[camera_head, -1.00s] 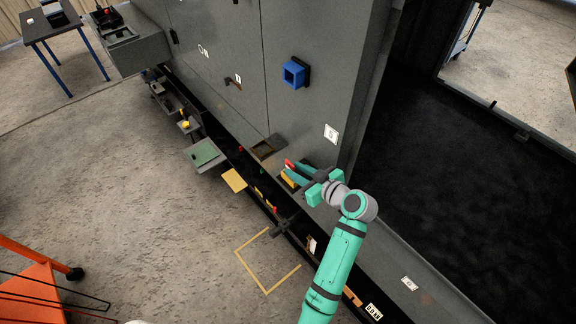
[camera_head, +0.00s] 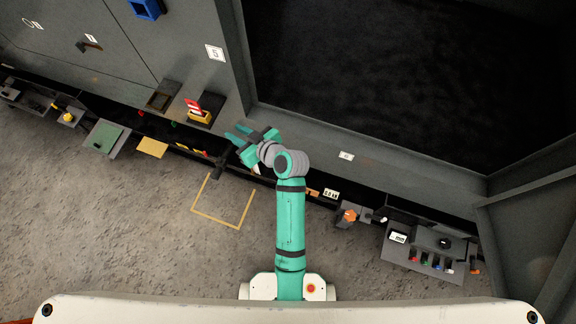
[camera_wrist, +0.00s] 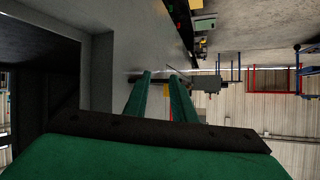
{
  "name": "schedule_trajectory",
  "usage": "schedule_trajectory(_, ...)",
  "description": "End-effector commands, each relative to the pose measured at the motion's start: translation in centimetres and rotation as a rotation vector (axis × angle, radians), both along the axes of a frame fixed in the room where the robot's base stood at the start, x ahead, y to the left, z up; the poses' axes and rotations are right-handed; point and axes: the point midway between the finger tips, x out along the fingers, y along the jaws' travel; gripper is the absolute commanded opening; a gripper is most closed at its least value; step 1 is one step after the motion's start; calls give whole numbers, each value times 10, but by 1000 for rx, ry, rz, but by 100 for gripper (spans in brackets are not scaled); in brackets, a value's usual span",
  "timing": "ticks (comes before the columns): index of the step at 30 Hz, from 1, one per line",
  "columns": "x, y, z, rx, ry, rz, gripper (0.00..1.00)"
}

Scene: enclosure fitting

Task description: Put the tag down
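A red tag-like piece (camera_head: 192,105) stands at a small yellow-fronted holder (camera_head: 200,117) on the ledge of the grey enclosure, in the head view. It is too small to tell whether it is the tag or how it is seated. My gripper (camera_head: 234,132) is to the right of the holder and apart from it. In the wrist view, the two green fingers of my gripper (camera_wrist: 161,76) stand apart with a gap between them. I see nothing held between them.
A brown open tray (camera_head: 163,96) is left of the holder. A green plate (camera_head: 103,137) and a yellow panel (camera_head: 152,147) lie further left. A dark opening (camera_head: 365,75) is to the right. A yellow outline (camera_head: 222,222) marks the floor.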

Motion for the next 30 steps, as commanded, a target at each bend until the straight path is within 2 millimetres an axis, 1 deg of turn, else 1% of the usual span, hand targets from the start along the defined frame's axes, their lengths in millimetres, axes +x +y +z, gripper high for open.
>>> schedule_trajectory(1,-14,-11,-15,-5,19,-58,24)
schedule_trajectory(3,-29,-26,-30,-10,34,-144,24)
schedule_trajectory(5,-43,-40,-40,-17,40,-216,24)
schedule_trajectory(6,-53,-49,-46,-21,44,-261,24)
schedule_trajectory(8,-68,-63,-53,-26,45,-327,24)
schedule_trajectory(9,-79,-72,-57,-31,44,-369,24)
schedule_trajectory(14,-125,-104,-62,-46,23,-519,24)
schedule_trajectory(17,-154,-123,-57,-54,-2,-599,24)
schedule_trajectory(19,-175,-134,-51,-58,-23,-648,24)
schedule_trajectory(23,-213,-152,-32,-62,-72,-724,24)
schedule_trajectory(24,-224,-156,-25,-62,-88,-743,24)
schedule_trajectory(26,-241,-161,-12,-59,-114,-767,24)
schedule_trajectory(27,-252,-164,-3,-58,-131,-781,24)
schedule_trajectory(29,-267,-167,11,-53,-159,-797,24)
schedule_trajectory(30,-277,-168,21,-49,-178,-805,24)
